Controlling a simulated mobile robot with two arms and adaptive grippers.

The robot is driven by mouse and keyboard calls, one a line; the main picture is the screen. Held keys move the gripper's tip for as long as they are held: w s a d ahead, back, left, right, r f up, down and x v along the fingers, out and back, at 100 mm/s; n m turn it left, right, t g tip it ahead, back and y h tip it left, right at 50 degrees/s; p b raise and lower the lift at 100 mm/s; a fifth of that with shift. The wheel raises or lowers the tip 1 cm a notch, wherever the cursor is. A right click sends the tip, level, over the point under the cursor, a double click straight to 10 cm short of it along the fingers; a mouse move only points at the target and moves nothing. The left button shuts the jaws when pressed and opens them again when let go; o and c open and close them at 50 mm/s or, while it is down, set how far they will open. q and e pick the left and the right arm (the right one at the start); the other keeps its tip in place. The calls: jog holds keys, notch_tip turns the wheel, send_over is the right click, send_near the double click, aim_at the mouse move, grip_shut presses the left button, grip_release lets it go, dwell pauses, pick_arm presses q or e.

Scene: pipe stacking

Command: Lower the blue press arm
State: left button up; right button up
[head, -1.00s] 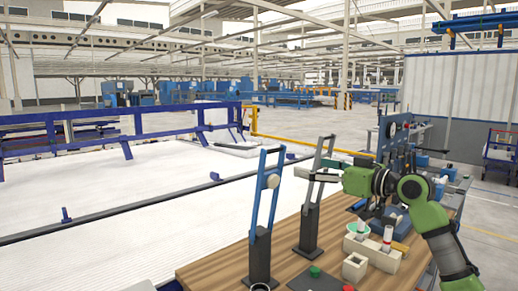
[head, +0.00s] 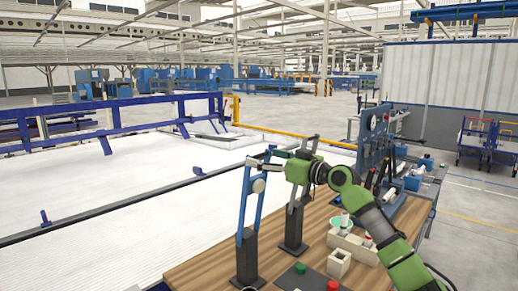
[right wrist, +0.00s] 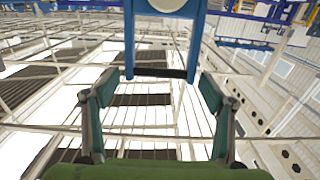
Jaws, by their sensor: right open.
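The blue press arm (head: 244,202) stands raised and nearly upright on its dark post (head: 247,258) at the table's left side. My right gripper (head: 268,158) is at the top end of the blue press arm, with its fingers pointing left. In the right wrist view the gripper (right wrist: 157,86) is open, its two teal pads apart. The blue arm's frame and crossbar (right wrist: 162,73) show ahead, between the fingertips; whether they touch is unclear. My left gripper is not in view.
A grey press arm (head: 291,220) stands just right of the blue one, partly behind my right arm. A green button (head: 300,268) and a red button (head: 333,285) are at the table's front. A beige block (head: 339,263) and holder with white tubes are to the right.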

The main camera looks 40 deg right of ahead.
aim_at(260, 157)
jog(key=shift+w+r+p, duration=0.15)
jog(key=shift+w+p, duration=0.3)
jog(key=shift+w, duration=0.65)
jog(key=shift+w+a, duration=0.15)
jog(key=shift+w, duration=0.3)
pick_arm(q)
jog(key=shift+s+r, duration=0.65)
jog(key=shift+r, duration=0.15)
pick_arm(e)
jog(key=shift+f, duration=0.2)
